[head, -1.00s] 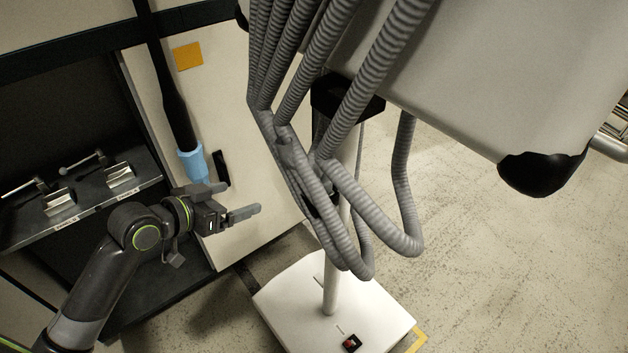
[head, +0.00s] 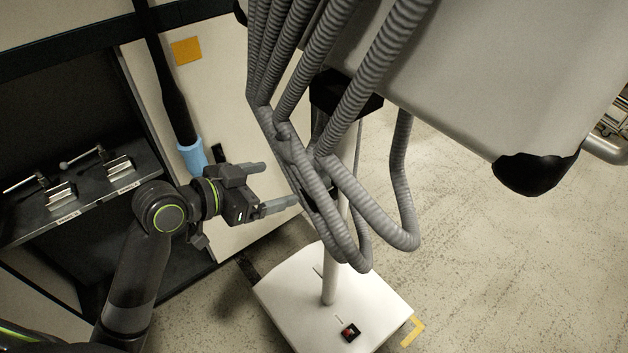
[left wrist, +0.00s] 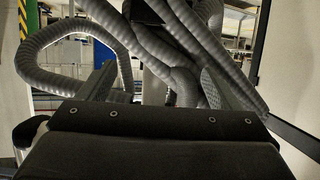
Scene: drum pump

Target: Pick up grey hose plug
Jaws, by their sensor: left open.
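Several grey ribbed hoses (head: 352,115) hang in a looped bundle in the middle of the head view. I cannot make out a separate grey plug on them. My left gripper (head: 280,185) is open and empty, just left of the bundle's lower loops, with its fingers pointing at them. In the left wrist view the two fingers of the left gripper (left wrist: 162,86) stand apart. Grey hoses (left wrist: 178,80) cross between and beyond them, and one loop (left wrist: 42,72) arches out to the left. My right gripper is not in view.
A white post stands on a white base (head: 345,302) under the hoses. A large light grey housing (head: 500,70) overhangs on the right. A black hose with a light blue end (head: 193,157) hangs before a cream panel. A shelf (head: 95,190) with metal clamps is at left.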

